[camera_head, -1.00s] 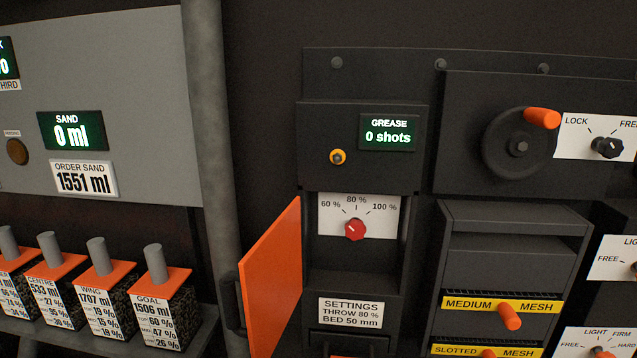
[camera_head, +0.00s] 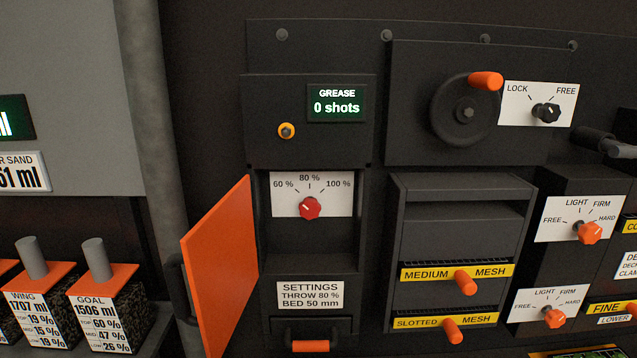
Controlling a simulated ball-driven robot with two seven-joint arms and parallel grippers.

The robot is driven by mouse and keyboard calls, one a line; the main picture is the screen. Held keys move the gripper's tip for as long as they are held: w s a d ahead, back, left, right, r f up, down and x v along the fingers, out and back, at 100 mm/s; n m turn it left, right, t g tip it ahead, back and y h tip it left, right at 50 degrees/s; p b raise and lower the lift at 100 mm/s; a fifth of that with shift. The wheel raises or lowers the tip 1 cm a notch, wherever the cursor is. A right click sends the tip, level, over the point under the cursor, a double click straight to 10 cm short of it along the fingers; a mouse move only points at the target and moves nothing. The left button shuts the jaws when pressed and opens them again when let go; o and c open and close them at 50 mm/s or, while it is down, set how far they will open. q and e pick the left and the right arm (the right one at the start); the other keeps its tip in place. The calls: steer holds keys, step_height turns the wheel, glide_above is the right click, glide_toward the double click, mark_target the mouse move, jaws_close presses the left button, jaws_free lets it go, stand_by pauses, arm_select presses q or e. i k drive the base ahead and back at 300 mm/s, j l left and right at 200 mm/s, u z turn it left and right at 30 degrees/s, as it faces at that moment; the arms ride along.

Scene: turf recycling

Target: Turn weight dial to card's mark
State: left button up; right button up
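A red dial (camera_head: 311,208) sits on a white scale plate (camera_head: 340,190) marked 60 %, 80 % and 100 %, inside an open recess. Its pale pointer line leans up and left, toward 60 %. A settings card (camera_head: 310,295) below the recess reads throw 80 % and bed 50 mm. No thing in view is labelled as a weight dial. Neither of my grippers is in view.
An orange door (camera_head: 222,265) stands open left of the recess. A grease display (camera_head: 337,103) reads 0 shots. A handwheel (camera_head: 466,112), mesh drawers (camera_head: 455,273) and light/firm/hard knobs (camera_head: 587,232) are on the right. Sample blocks (camera_head: 108,310) stand at lower left.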

mark_target(309, 208)
steer(key=j+z, duration=0.45)
steer(key=j, duration=0.55)
steer(key=k+j+z, duration=0.1)
steer(key=j+z, duration=0.4)
steer(key=j, duration=0.55)
steer(key=k, duration=0.5)
